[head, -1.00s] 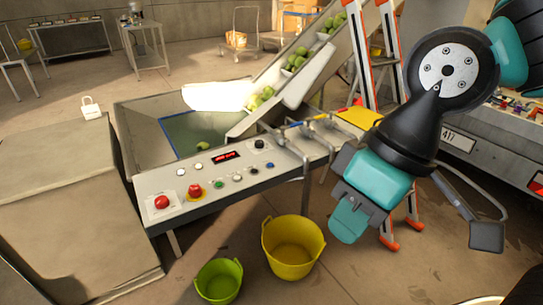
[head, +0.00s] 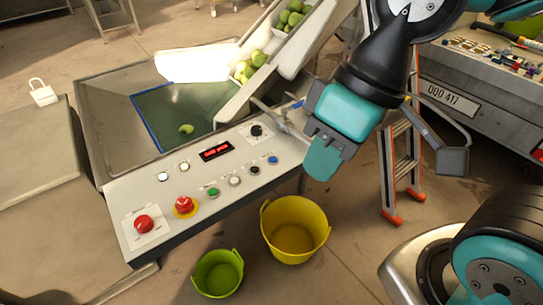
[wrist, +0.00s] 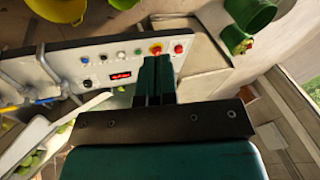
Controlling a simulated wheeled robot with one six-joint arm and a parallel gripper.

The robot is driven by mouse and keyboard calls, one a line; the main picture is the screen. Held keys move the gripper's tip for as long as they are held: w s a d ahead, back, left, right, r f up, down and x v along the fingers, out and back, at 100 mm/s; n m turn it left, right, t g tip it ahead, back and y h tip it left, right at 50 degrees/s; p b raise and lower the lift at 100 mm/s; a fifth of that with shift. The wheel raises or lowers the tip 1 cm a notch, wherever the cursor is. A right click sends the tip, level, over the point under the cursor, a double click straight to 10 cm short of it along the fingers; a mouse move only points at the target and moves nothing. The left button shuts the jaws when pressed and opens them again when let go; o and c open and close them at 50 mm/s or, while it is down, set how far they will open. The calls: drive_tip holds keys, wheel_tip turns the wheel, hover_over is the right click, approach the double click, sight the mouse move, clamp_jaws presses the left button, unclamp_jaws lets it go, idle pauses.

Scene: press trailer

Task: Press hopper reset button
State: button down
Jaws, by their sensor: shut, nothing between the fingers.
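The control panel (head: 200,228) sits on the front of the hopper (head: 95,95). It carries a red button (head: 143,224) on a white plate, a red mushroom button (head: 184,205) on a yellow ring, a green button (head: 213,192), a pale button (head: 235,180), a black button (head: 255,170) and a blue button (head: 273,159). Behind are two white buttons (head: 163,177), a red display (head: 216,150) and a black knob (head: 257,131). Labels are unreadable. My gripper (head: 322,160) is shut and empty, right of the panel's end. Its fingers (wrist: 153,78) overlap the panel in the wrist view.
A yellow bucket (head: 294,255) and a green bucket (head: 217,274) stand on the floor before the panel. An orange-legged ladder (head: 408,165) stands behind my arm. A conveyor (head: 300,60) with green fruit rises behind the hopper. A grey box (head: 38,150) is at left.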

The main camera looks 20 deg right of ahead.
drive_tip(key=w+a+m+t+y+p, duration=0.25)
drive_tip(key=w+m+p, duration=0.45)
drive_tip(key=w, duration=0.6)
drive_tip(key=m+t+h+p, duration=0.2)
drive_tip(key=m+t+p, duration=0.65)
drive_tip(key=m, duration=1.25)
hover_over(272, 161)
drive_tip(key=p, duration=0.2)
wheel_tip(272, 161, down, 18)
drive_tip(key=g, duration=0.3)
drive_tip(key=shift+d+f, duration=0.15)
wheel_tip(272, 161, down, 9)
drive_tip(key=b, duration=0.6)
drive_tip(key=shift+w+b, duration=0.1)
drive_tip(key=shift+b, duration=0.25)
drive_tip(key=shift+f+b, duration=0.3)
drive_tip(key=shift+b, duration=0.1)
